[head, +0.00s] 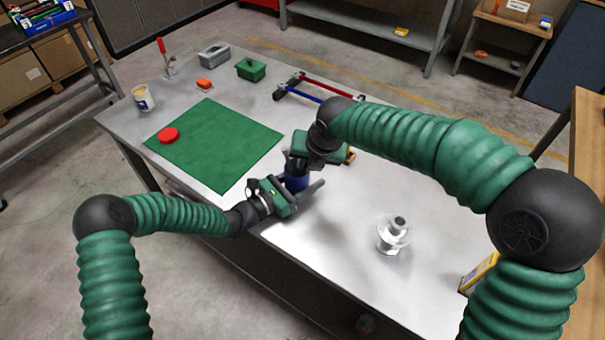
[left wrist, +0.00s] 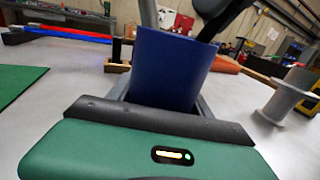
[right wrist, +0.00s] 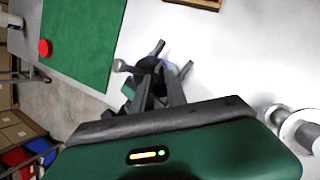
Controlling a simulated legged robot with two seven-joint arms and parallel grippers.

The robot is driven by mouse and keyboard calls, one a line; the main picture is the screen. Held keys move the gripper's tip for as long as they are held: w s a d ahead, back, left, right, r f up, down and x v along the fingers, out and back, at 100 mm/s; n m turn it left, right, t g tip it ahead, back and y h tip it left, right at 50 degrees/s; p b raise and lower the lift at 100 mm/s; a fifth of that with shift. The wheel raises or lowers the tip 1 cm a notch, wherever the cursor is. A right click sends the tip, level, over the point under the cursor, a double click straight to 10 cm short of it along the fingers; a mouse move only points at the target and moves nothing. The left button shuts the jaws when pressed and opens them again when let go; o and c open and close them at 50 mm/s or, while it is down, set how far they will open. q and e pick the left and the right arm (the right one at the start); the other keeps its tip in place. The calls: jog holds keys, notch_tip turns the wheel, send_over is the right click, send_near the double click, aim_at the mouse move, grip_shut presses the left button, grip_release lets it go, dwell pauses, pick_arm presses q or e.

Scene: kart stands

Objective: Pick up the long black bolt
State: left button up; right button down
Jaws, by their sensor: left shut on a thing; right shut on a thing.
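A blue cup (head: 296,183) stands at the table's near edge, and it fills the middle of the left wrist view (left wrist: 170,70). My left gripper (head: 302,180) is shut around it from the near side. My right gripper (right wrist: 158,82) reaches down over the cup's mouth, shut on a dark thing that looks like the long black bolt; the fingers hide most of it. A dark slanted shape rises from the cup in the left wrist view. A grey bolt head (right wrist: 121,66) sticks out beside the right fingers, its shaft mostly hidden.
A silver spool (head: 393,235) stands on the table at right. A green mat (head: 215,150) with a red disc (head: 168,135) lies at left. A red and blue frame (head: 325,85) and a green box (head: 251,69) lie farther back.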

notch_tip(320, 180, up, 10)
pick_arm(q)
jog(key=o, duration=1.5)
jog(key=shift+c, duration=0.2)
